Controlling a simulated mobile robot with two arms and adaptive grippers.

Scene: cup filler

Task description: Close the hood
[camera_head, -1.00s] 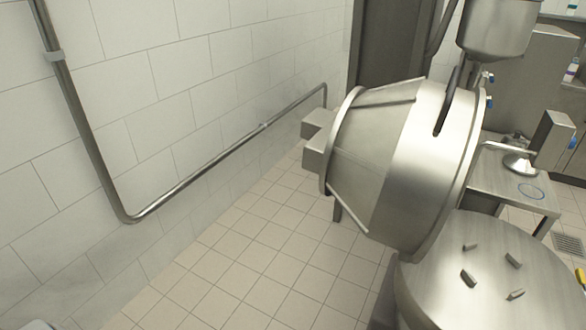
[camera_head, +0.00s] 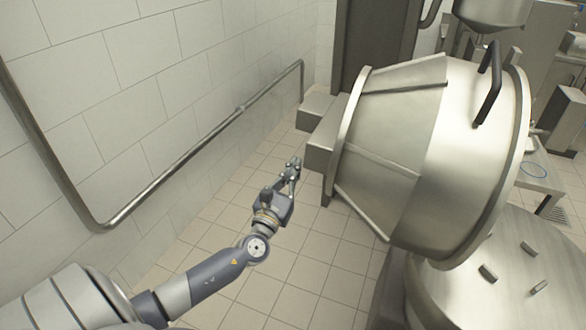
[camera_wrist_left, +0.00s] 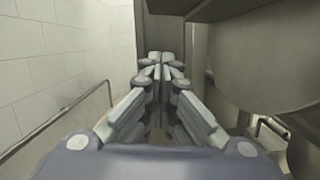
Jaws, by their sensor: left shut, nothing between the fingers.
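The hood (camera_head: 400,150) is a large, steel, drum-shaped cover, tilted open in the head view, with a dark bar handle (camera_head: 489,84) on its upper right side. The round steel machine top (camera_head: 480,285) lies below it at the lower right. In the left wrist view the closed fingers (camera_wrist_left: 160,62) point ahead, with a large curved metal surface at the right, probably the hood. My right gripper does not show.
Grey steel boxes (camera_head: 325,140) stand behind the hood's rim. A metal pipe (camera_head: 200,152) runs along the tiled wall at the left. The tiled floor (camera_head: 290,270) between the wall and the machine is clear apart from my arm.

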